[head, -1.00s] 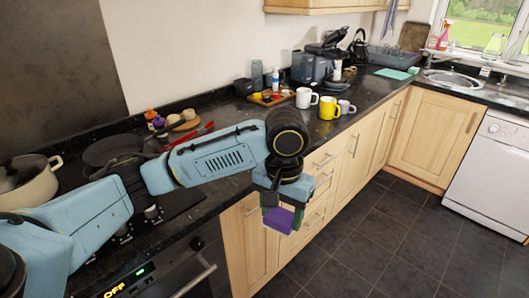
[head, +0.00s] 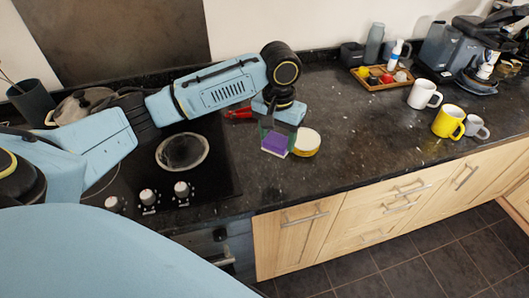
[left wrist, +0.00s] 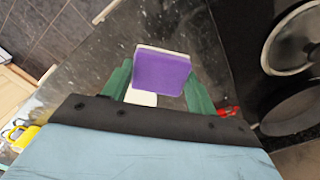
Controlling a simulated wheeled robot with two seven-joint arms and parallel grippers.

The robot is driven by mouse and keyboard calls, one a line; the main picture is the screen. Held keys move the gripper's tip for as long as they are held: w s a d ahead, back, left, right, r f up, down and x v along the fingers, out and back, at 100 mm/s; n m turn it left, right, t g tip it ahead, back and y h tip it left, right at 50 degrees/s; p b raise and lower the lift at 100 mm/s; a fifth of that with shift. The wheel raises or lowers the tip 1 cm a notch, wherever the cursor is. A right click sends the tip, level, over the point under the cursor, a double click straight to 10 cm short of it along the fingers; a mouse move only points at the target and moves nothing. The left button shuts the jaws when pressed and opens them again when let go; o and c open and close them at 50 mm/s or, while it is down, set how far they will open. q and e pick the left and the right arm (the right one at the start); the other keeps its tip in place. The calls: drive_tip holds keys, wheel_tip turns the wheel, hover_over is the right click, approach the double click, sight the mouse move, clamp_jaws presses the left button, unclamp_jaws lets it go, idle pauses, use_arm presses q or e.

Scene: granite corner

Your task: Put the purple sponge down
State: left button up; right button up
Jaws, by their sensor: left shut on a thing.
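The purple sponge (head: 275,143), with a pale edge, is held by my left gripper (head: 279,132) over the black counter, right of the hob. In the left wrist view the sponge (left wrist: 162,72) sits between the two green fingers of the left gripper (left wrist: 158,90), which is shut on it. I cannot tell whether the sponge touches the counter (head: 345,140). A round, pale-topped yellowish thing (head: 308,141) is just right of the sponge in the head view. My right gripper is not in view.
The hob (head: 215,175) lies left, with a pot (head: 85,105) behind. A red utensil (head: 238,114) lies behind the gripper. A wooden tray (head: 385,80), white mug (head: 423,95), yellow mug (head: 447,122) and grey mug (head: 476,128) stand right. The counter between is clear.

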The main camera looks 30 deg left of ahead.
sight(269, 133)
use_arm(q)
drive_tip(key=a, duration=0.1)
drive_tip(key=a+p, duration=0.1)
drive_tip(key=a, duration=0.1)
drive_tip(key=shift+w, duration=0.35)
drive_tip(key=f, duration=0.5)
drive_tip(key=shift+w+a+f, duration=0.15)
drive_tip(key=shift+a+f, duration=0.1)
drive_tip(key=shift+f, duration=0.05)
drive_tip(key=shift+w+f, duration=0.1)
drive_tip(key=shift+f, duration=2.25)
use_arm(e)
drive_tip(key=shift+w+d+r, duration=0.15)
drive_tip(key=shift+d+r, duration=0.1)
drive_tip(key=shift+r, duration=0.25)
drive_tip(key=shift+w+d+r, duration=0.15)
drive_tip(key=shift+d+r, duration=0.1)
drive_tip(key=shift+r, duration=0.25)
use_arm(q)
drive_tip(key=o, duration=0.9)
drive_tip(key=shift+f, duration=0.15)
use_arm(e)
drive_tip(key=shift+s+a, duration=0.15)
